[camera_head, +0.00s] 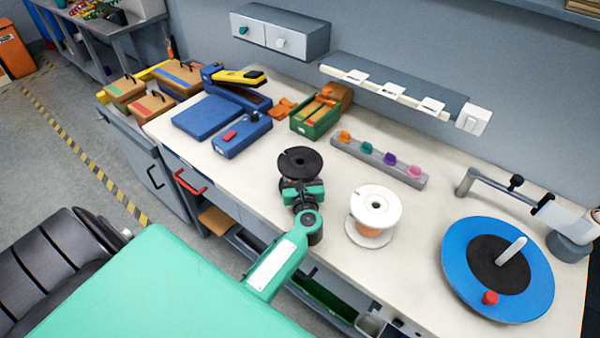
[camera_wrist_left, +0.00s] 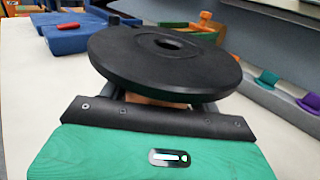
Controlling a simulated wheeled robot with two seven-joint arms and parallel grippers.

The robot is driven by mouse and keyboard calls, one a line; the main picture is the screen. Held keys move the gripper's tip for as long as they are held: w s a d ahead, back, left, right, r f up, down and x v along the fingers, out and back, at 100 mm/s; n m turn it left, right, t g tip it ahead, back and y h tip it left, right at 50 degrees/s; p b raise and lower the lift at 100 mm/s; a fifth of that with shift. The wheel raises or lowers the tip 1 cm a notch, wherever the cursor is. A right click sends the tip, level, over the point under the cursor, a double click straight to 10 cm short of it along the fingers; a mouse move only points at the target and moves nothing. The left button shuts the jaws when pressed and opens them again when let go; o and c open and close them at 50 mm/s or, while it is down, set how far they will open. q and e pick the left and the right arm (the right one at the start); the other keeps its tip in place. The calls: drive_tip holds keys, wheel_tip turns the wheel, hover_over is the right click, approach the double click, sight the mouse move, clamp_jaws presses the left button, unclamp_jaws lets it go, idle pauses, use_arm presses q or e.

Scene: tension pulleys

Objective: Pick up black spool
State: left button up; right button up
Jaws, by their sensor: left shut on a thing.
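The black spool (camera_head: 300,160) is at the front middle of the bench, with its round top flange and centre hole facing up. My left gripper (camera_head: 299,181) reaches it from the front and is shut on it below the top flange. In the left wrist view the spool (camera_wrist_left: 165,55) fills the upper middle, slightly tilted in the picture. The fingers of my left gripper (camera_wrist_left: 160,98) go under the flange, around a brownish core that is mostly hidden. I cannot tell whether the spool touches the bench. My right gripper is not in view.
A white spool (camera_head: 373,208) with orange winding stands right of the black one. A blue turntable (camera_head: 497,268) is at the far right. A grey rack with coloured knobs (camera_head: 378,160) lies behind. A green box (camera_head: 315,117) and blue boxes (camera_head: 242,133) stand to the left.

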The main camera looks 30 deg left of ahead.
use_arm(q)
wheel_tip(320, 180, up, 20)
drive_tip(key=shift+p, duration=0.35)
drive_tip(key=shift+d+r, duration=0.1)
drive_tip(key=shift+d, duration=0.05)
idle(0.6)
